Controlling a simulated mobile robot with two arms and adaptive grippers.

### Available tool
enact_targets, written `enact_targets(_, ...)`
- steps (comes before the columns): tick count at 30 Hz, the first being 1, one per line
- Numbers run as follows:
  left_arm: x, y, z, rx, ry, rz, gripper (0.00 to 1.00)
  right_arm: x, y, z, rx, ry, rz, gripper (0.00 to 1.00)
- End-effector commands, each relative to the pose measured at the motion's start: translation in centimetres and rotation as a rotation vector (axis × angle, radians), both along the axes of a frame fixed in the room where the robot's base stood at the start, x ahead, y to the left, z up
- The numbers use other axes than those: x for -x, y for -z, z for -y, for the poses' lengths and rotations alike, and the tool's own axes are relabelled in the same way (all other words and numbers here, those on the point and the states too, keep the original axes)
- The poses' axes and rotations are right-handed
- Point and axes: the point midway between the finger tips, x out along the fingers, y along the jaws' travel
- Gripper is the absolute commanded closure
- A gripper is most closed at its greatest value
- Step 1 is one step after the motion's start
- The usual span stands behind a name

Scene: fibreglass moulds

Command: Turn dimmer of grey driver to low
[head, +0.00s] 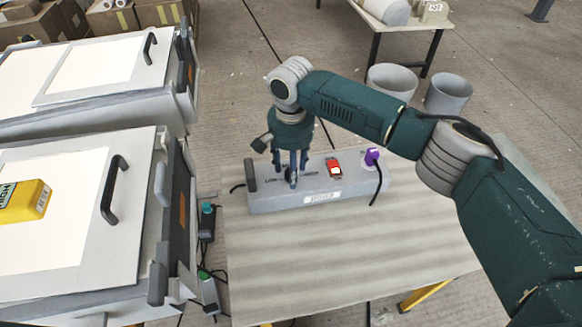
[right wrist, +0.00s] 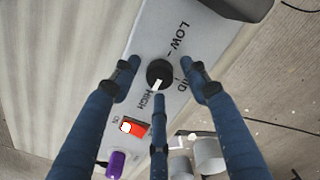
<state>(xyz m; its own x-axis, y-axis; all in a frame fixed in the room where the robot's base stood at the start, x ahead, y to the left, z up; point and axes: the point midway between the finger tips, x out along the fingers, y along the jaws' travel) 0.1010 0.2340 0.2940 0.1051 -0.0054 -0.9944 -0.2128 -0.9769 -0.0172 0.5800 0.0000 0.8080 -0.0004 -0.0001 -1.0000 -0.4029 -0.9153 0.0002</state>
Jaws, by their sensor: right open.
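The grey driver (head: 325,194) is a long grey box lying on a table. In the right wrist view its top (right wrist: 150,40) carries a round black dimmer knob (right wrist: 160,73) with a white pointer mark. The pointer is toward the HIGH label; the LOW label is on the opposite side. A partly hidden label lies between them. My right gripper (head: 291,174) is above the driver, its three fingers pointing down, open and spread around the knob with gaps visible. In the head view the fingers mostly hide the knob. My left gripper is not in view.
A red switch (head: 334,168) and a purple plug (head: 372,156) with a black cable are on the driver, right of my fingers. A black handle (head: 251,175) is at its left end. Grey moulds (head: 80,210) stand left. The table's front (head: 340,260) is clear.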

Motion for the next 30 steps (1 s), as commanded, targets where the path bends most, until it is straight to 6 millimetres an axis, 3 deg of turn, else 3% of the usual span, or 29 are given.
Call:
enact_targets(2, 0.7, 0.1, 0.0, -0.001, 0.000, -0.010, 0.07, 0.0, 0.0, 0.0, 0.000, 0.000, 0.000, 0.58)
enact_targets(8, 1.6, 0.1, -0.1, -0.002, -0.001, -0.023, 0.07, 0.0, 0.0, 0.0, 0.000, 0.000, 0.000, 0.98)
enact_targets(19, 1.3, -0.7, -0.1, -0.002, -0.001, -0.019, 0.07, 0.0, -0.2, 0.0, 0.000, -0.042, 0.000, 0.99)
enact_targets(30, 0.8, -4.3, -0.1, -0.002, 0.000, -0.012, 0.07, 0.2, -0.5, -0.1, -0.001, -0.297, -0.004, 0.99)
